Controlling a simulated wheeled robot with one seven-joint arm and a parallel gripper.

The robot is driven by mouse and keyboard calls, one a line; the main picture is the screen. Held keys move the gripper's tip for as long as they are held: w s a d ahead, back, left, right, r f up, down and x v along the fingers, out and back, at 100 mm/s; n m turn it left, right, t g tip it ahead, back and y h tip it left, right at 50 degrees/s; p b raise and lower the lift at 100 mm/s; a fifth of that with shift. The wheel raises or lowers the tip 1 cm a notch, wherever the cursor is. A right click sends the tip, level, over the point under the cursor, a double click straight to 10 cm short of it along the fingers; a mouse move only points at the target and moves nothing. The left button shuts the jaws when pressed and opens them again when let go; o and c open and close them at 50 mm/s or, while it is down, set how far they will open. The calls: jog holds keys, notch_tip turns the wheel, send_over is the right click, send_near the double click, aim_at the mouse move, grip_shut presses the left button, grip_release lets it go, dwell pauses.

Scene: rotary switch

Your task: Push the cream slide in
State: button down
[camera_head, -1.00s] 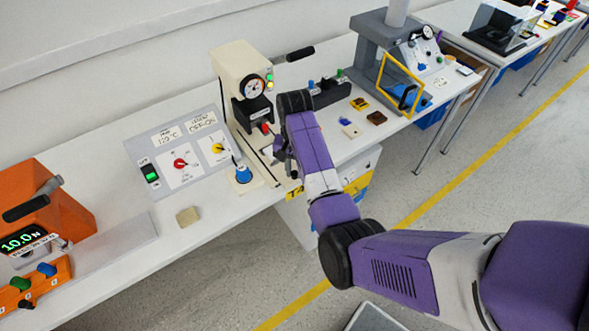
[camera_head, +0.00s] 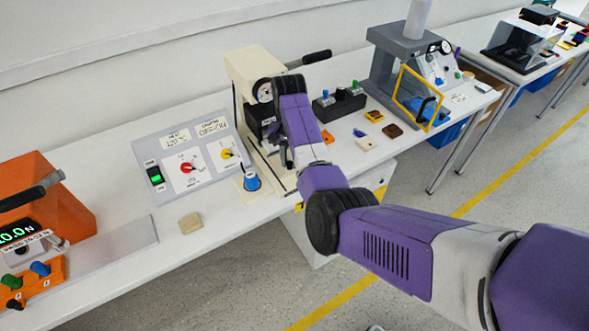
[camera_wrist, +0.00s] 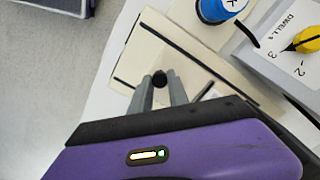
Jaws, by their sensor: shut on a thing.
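The cream slide (camera_wrist: 152,52) is a flat plate between dark lines in the wrist view. A black knob (camera_wrist: 160,78) stands on it. My gripper (camera_wrist: 159,88) has its two grey fingers on either side of this knob and is shut on it. In the head view the slide lies low at the front of the cream press (camera_head: 250,68). There my gripper (camera_head: 286,158) is at the press's front, its fingertips largely hidden by my wrist. How far the slide sits in the press is hard to tell.
A blue knob (camera_head: 251,180) stands just left of the slide. The grey panel (camera_head: 205,182) with red and yellow dials is further left. A tan block (camera_head: 189,220) lies near the table's front edge. Several small pieces and a black knob block (camera_head: 338,103) are right of the press.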

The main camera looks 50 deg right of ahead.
jog(key=c, duration=1.3)
grip_release()
jog(key=shift+o, duration=0.2)
jog(key=shift+r+b, duration=0.3)
jog(key=shift+r, duration=3.65)
